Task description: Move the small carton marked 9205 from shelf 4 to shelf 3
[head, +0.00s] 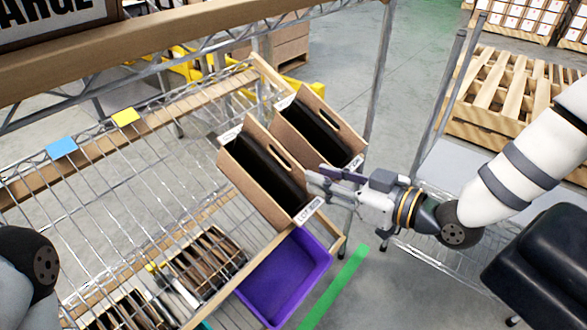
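Two open brown cartons with dark insides stand tilted side by side on the wire shelf in the head view. The nearer carton (240,178) has a white label on its lower front edge; its print is too small to read surely. The farther carton (290,118) is behind it to the right, also with a white label. I cannot tell which is marked 9205. My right gripper (316,184) reaches in from the right, its fingertips at the nearer carton's right side. Whether the fingers are closed on its wall is unclear.
A wire shelf (105,190) with wooden edging fills the left, with blue (62,147) and yellow (125,117) tags. Below are a purple bin (285,275) and slotted crates (208,262). A metal post (380,80) stands behind the cartons. Wooden pallets (510,90) lie at the back right.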

